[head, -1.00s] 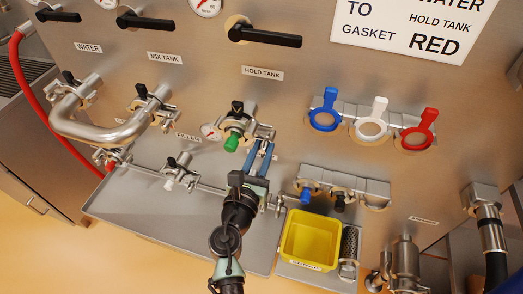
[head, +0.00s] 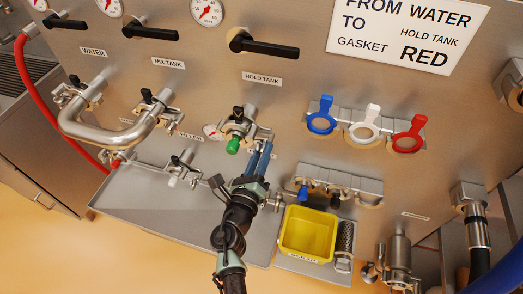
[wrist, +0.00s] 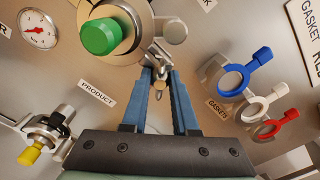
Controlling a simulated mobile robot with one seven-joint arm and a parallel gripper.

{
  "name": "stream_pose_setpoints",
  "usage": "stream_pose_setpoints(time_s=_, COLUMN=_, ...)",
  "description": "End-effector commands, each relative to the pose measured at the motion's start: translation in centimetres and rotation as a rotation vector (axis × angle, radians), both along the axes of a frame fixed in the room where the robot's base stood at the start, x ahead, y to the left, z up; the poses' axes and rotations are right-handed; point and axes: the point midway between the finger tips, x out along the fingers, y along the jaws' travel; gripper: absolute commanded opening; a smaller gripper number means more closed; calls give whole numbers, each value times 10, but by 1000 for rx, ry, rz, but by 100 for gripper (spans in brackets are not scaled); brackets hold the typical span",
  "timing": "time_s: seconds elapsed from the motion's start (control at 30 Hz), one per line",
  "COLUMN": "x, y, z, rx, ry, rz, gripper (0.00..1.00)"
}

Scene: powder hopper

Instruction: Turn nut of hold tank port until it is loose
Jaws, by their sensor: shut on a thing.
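The hold tank port (head: 236,128) is on the steel panel below the "HOLD TANK" label, with a green cap (head: 233,146) in it and a clamp around it. In the wrist view the green cap (wrist: 101,36) is at upper left, and the clamp (wrist: 172,30) runs down to its bolt. My gripper (head: 265,148) reaches up from below, its blue fingers at the right side of the port. In the wrist view my gripper (wrist: 159,76) is shut on the nut (wrist: 159,84) at the clamp's lower end. The fingers partly hide the nut.
Blue, white and red gasket rings (head: 364,130) hang to the right. A yellow scrap bin (head: 308,233) stands below right of my gripper. A bent pipe (head: 108,133) joins ports at the left. A grey tray (head: 150,222) lies below. The "PRODUCT" port (wrist: 45,139) is at lower left.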

Motion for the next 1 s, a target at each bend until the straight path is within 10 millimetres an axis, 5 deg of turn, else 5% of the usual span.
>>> stream_pose_setpoints(time_s=0.17, x=1, y=-1, z=7, rx=-98, ry=29, rz=-2, gripper=0)
stream_pose_setpoints(time_s=0.5, x=2, y=-1, z=7, rx=-588, ry=187, rz=-3, gripper=0)
stream_pose_setpoints(time_s=1.0, x=2, y=-1, z=8, rx=-748, ry=238, rz=-4, gripper=0)
